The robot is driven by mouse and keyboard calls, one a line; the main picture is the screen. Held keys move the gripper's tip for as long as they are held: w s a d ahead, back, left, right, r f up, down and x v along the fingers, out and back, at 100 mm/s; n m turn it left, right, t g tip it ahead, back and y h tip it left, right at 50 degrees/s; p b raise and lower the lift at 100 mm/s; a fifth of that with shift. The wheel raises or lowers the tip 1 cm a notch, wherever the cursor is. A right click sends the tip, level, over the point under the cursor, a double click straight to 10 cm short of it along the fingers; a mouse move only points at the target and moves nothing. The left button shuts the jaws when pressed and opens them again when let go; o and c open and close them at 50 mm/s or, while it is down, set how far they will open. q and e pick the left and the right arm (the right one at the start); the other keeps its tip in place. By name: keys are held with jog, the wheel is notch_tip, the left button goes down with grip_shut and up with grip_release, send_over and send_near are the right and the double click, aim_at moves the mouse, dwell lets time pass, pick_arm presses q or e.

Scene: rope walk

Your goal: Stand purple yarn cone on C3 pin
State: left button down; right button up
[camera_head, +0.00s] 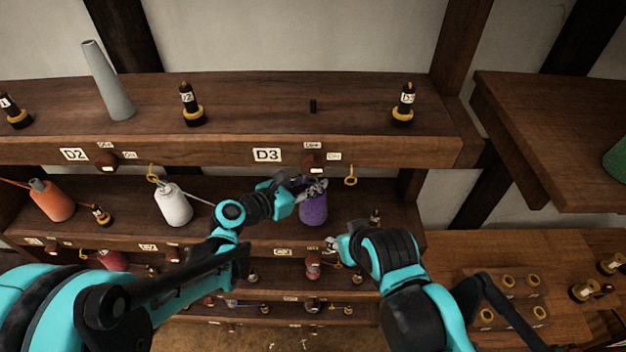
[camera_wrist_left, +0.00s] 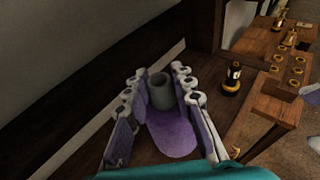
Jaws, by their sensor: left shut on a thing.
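The purple yarn cone (camera_head: 314,212) is upright or nearly so at the second shelf from the top, above a small label that seems to read C3 (camera_head: 283,252). My left gripper (camera_head: 311,189) is shut around its upper part. In the left wrist view the fingers (camera_wrist_left: 160,100) lie on both sides of the purple cone (camera_wrist_left: 173,135) and its grey tube top. No pin shows under the cone, and I cannot tell whether its base touches the shelf. My right gripper (camera_head: 332,244) is low, right of the cone; its fingers are too small to read.
A black and brass pin (camera_head: 375,217) stands right of the cone. A white cone (camera_head: 173,206) and an orange cone (camera_head: 52,201) stand left on the same shelf. The D shelf (camera_head: 250,112) overhangs behind, with a grey cone (camera_head: 108,84). A yellow hook (camera_head: 351,175) hangs near.

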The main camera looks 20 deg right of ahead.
pick_arm(q)
jog(key=shift+d+f, duration=0.1)
jog(key=shift+f, duration=0.65)
jog(key=shift+w+f, duration=0.1)
jog(key=shift+f, duration=0.1)
jog(key=c, duration=1.7)
grip_release()
jog(key=shift+b, duration=0.35)
jog(key=o, duration=0.4)
jog(key=shift+a+r, duration=0.25)
jog(key=v, duration=1.1)
jog(key=shift+s+a, duration=0.25)
jog(key=shift+s, duration=0.1)
